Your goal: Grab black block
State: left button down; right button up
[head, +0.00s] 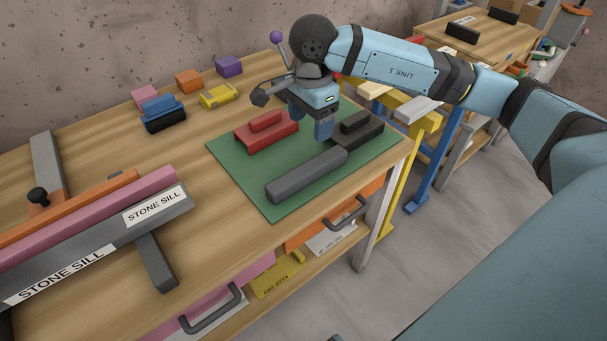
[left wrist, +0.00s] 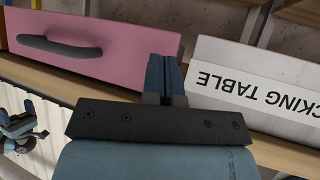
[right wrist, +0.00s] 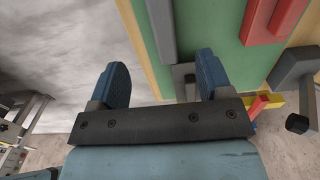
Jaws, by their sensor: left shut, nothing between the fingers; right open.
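A black block (head: 359,129), stepped with a smaller piece on top, sits at the right back of a green mat (head: 240,172). My right gripper (head: 325,128) is above the mat, open and empty, between the red block (head: 266,132) and the black block. In the right wrist view, a dark grey piece (right wrist: 183,78), perhaps the black block, shows partly behind the right-hand finger. Another black block (head: 165,122) lies beside a blue block (head: 160,104) at the left back. My left gripper (left wrist: 166,80) is shut and empty, facing a pink drawer front (left wrist: 130,40).
A long grey bar (head: 306,175) lies along the mat's front. Purple (head: 229,66), orange (head: 188,81), yellow (head: 218,96) and pink (head: 145,97) blocks stand at the back. Stone sill bars (head: 110,240) fill the table's left. A clear strip of wood lies left of the mat.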

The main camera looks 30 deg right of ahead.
send_over(308, 167)
jog(key=f, duration=0.7)
jog(key=shift+d, duration=0.3)
jog(key=f, duration=0.6)
jog(key=shift+a+f+b, duration=0.25)
jog(key=shift+a+b, duration=0.05)
jog(key=shift+b, duration=0.1)
jog(key=c, duration=1)
